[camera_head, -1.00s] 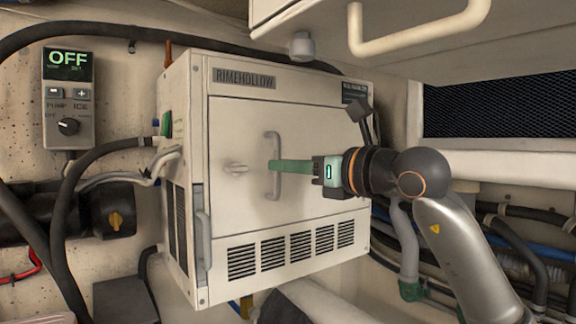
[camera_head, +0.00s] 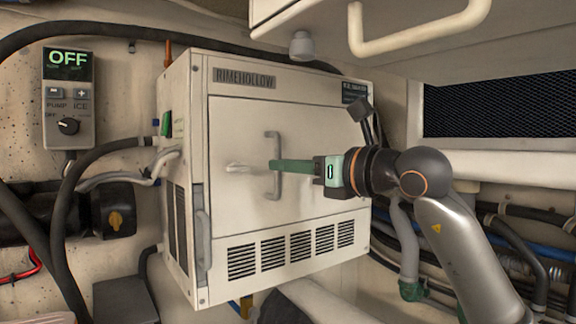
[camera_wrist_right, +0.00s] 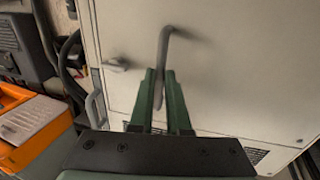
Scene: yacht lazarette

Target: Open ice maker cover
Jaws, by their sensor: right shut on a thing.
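The ice maker (camera_head: 290,86) is a cream box marked RIMEHOLLOW with vent slots low on its front. Its front cover (camera_head: 235,130) looks closed and carries a vertical grey bar handle (camera_head: 274,142) near the middle and a small latch knob (camera_head: 238,168) to the left of that. My right gripper (camera_head: 276,166) reaches in from the right, its green fingers shut on the bar handle. In the right wrist view the handle (camera_wrist_right: 164,50) runs down between the two fingers (camera_wrist_right: 160,98), and the latch knob (camera_wrist_right: 116,65) shows to their left. My left gripper is not in view.
A control panel (camera_head: 68,98) reading OFF hangs on the wall at left. A cabinet with a cream pull handle (camera_head: 420,32) overhangs at upper right. Hoses (camera_head: 110,150) run along the left side, and more pipes lie at lower right. An orange box (camera_wrist_right: 30,125) shows in the wrist view.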

